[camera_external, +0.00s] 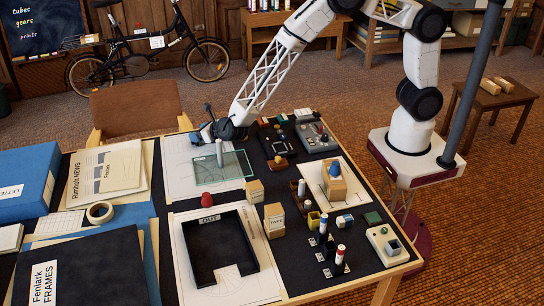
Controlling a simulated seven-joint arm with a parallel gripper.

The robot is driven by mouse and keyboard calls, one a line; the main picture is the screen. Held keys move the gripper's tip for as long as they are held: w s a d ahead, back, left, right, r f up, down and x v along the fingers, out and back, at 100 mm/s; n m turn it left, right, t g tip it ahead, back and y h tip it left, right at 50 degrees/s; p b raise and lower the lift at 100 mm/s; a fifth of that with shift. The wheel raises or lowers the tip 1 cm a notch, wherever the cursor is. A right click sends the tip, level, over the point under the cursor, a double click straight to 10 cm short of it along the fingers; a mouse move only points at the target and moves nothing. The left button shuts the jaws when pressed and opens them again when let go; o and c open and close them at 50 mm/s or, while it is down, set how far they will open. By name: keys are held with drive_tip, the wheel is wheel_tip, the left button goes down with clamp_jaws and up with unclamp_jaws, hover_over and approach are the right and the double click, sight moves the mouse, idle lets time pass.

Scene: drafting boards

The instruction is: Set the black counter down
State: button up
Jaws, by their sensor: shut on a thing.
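My gripper (219,163) is at the end of the arm that reaches in from the upper right. It points down over the clear glass plate (236,167) near the back of the table. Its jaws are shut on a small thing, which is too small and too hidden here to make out. I cannot tell whether it touches the plate. I cannot pick out the black counter for certain anywhere in view.
A black OUT tray (190,247) lies open at the front. A red knob-like piece (207,200) and pale wooden blocks (254,190) stand close to the plate. Marker pens, small boxes and devices crowd the right side. Folders (90,270) and a tape roll (100,212) cover the left.

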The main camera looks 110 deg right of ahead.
drive_tip(key=shift+f, duration=0.35)
drive_tip(key=o, duration=1)
drive_tip(key=shift+r, duration=0.4)
drive_tip(key=v, duration=1.2)
